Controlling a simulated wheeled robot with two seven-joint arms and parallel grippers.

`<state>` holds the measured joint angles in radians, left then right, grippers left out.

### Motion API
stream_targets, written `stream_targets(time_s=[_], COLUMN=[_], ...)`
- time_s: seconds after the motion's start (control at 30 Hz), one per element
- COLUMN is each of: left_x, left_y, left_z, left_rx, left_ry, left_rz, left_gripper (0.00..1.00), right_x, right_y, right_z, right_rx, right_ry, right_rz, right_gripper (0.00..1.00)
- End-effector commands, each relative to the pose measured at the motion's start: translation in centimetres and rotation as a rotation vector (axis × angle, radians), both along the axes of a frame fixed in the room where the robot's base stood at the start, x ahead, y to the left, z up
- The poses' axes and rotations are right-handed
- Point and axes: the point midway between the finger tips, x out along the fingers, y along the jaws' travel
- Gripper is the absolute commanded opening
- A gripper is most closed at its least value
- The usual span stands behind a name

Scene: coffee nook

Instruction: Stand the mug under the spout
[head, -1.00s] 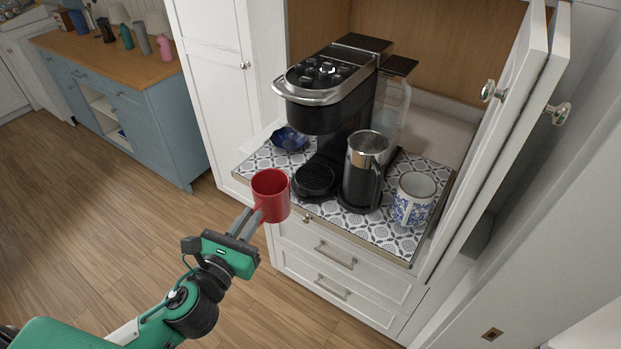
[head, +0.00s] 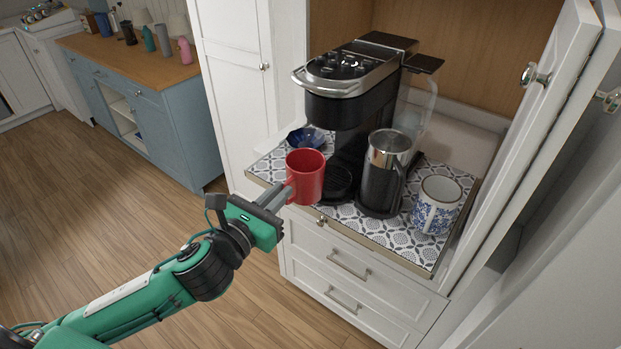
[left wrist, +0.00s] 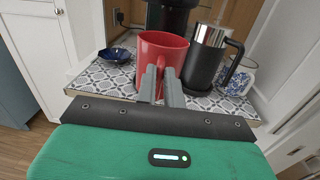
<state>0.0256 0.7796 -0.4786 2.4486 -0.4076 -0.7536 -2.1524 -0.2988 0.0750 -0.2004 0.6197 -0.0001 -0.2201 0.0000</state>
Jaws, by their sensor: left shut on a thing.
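A red mug (head: 306,176) is held upright by my left gripper (head: 284,193), which is shut on the handle side. The mug also shows in the left wrist view (left wrist: 160,62), between me and the coffee machine. The black and silver coffee machine (head: 352,85) stands on a patterned tray (head: 385,236) in an open cabinet. In the head view the mug is in front of and to the left of the machine's drip base (head: 338,183), partly covering it. The spout under the machine's head is not visible. My right gripper is not in view.
A black frother with a steel top (head: 386,172) stands just right of the drip base. A blue-and-white mug (head: 437,205) is further right, near the open cabinet door (head: 530,130). A dark blue bowl (head: 309,138) sits at the tray's left. A clear tank (head: 417,105) is behind.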

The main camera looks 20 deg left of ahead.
Motion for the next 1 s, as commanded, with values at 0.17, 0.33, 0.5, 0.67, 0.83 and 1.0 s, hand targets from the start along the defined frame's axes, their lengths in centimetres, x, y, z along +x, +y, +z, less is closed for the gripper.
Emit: stream_targets(time_s=[0.17,0.33,0.5,0.67,0.83,1.0], left_x=[4.9,8.9,11.1,11.5,11.4,11.4], left_y=[-1.3,-2.3,-2.9,-3.0,-3.0,-3.0], left_z=[0.8,0.6,0.4,-0.4,-2.5,-3.3], left_rx=[-0.006,-0.005,-0.003,-0.003,-0.004,-0.003], left_ry=[-0.002,0.000,0.000,0.003,0.004,0.001], left_rz=[0.003,0.002,0.001,0.001,0.002,0.000], left_gripper=[0.00,0.00,0.00,0.00,0.00,0.00], right_x=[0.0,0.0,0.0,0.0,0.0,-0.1], right_y=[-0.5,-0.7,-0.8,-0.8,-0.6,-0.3], right_z=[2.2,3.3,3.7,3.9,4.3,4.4], right_rx=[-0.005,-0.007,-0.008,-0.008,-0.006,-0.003], right_ry=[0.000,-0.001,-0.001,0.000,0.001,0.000], right_rz=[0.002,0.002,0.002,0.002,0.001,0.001], right_gripper=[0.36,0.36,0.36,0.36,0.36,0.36])
